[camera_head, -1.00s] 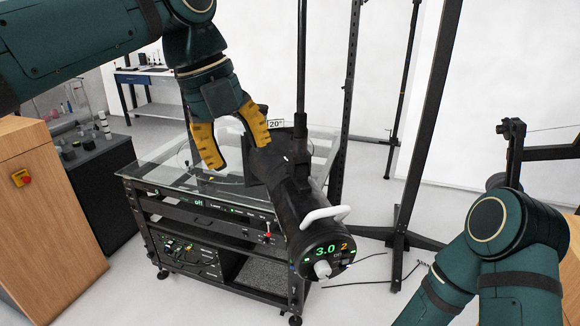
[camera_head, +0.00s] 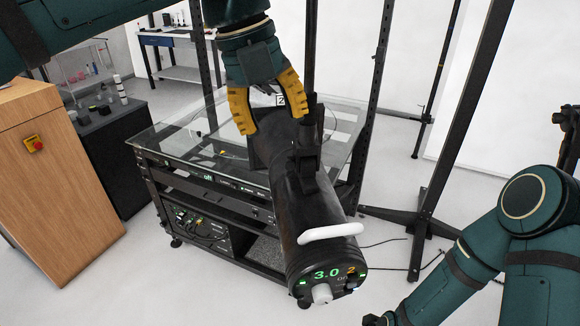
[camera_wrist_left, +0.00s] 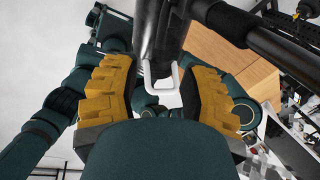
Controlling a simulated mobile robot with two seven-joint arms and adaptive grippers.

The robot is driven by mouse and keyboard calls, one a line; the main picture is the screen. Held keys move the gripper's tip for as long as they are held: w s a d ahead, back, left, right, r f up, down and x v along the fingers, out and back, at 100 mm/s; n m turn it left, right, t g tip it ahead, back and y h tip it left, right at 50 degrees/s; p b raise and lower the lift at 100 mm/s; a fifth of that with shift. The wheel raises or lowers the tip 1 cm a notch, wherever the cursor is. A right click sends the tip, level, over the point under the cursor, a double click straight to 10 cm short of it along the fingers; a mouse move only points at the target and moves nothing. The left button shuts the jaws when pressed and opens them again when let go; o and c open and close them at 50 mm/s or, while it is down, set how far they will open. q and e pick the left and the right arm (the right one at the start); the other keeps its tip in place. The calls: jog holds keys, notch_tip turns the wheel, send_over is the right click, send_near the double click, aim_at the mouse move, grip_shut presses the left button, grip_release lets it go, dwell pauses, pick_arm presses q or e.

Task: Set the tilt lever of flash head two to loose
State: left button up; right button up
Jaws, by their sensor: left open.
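Flash head two (camera_head: 322,215) is a black cylinder hanging from a dark pole, its rear panel showing a green 3.0 and an orange 2. A white U-shaped handle (camera_head: 330,232) is on its body, and a dark bracket (camera_head: 307,150) joins it to the pole. I cannot make out the tilt lever for certain. My left gripper (camera_head: 272,122) has yellow fingers, open, at the far end of the head near the bracket; contact is unclear. The left wrist view shows the handle (camera_wrist_left: 160,76) beyond the open fingers (camera_wrist_left: 163,98). My right gripper is not visible.
A glass-topped black rack (camera_head: 180,140) stands under the head. A wooden cabinet (camera_head: 55,180) with a red button is at left. A dark stand (camera_head: 430,205) rises at right, with cables on the floor. Open floor lies in front.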

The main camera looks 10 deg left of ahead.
aim_at(288, 161)
pick_arm(q)
jog(key=b+x, duration=0.1)
jog(key=x, duration=0.8)
jog(key=shift+w+d+f+b, duration=0.15)
jog(key=shift+f+b, duration=0.05)
jog(key=shift+b, duration=0.15)
grip_shut()
